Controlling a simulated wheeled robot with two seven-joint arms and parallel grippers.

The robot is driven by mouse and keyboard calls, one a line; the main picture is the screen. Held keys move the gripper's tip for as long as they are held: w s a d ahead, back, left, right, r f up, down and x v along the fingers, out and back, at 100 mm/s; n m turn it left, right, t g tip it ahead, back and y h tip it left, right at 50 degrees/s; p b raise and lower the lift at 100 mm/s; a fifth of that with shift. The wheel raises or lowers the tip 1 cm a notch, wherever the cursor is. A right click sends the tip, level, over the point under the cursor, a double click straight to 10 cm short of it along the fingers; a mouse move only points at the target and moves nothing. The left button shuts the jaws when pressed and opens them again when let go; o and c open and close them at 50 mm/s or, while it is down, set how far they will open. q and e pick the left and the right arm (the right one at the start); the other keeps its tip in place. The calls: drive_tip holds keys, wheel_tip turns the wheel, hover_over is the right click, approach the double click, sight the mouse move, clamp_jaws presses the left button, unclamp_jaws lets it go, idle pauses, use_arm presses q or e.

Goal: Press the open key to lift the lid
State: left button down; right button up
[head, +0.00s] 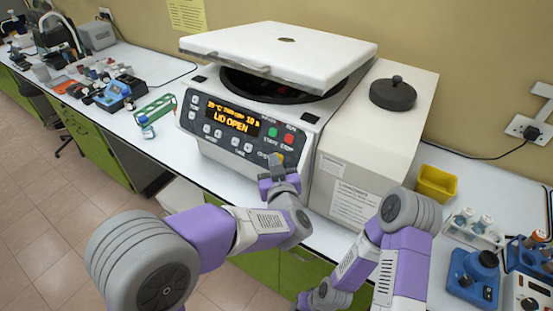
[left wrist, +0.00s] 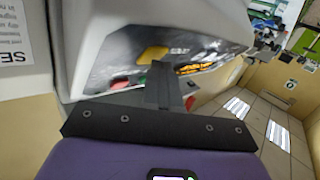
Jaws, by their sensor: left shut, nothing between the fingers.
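The centrifuge (head: 190,122) stands on the bench with its white lid (head: 320,50) raised and tilted, showing the dark bowl (head: 270,88) beneath. Its display (head: 233,118) reads "LID OPEN". The yellow open key (head: 279,156) is at the lower right of the panel, partly hidden by my left gripper (head: 275,166). That gripper is shut and empty, its tips at or very near the key; contact cannot be told. In the left wrist view, the shut fingers (left wrist: 160,80) point at the yellow key (left wrist: 153,54). My right arm hangs low at the bottom; its fingers cannot be made out.
A cream box (head: 345,165) with a black-knobbed cap (head: 393,93) stands right of the centrifuge. A yellow bin (head: 437,183), a vial rack (head: 472,228) and blue equipment (head: 473,276) are farther right. A green rack (head: 155,107) and a small bottle (head: 146,127) stand to the left.

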use_arm(q)
drive_tip(key=shift+s+a+r+p, duration=0.35)
drive_tip(key=shift+s+r, duration=0.1)
drive_tip(key=shift+s, duration=0.1)
idle(0.4)
drive_tip(key=s+a+r+p, duration=0.2)
drive_tip(key=s, duration=0.1)
drive_tip(key=shift+s+a+r, duration=0.2)
drive_tip(key=shift+a+r, duration=0.05)
drive_tip(key=shift+r, duration=0.1)
idle(0.6)
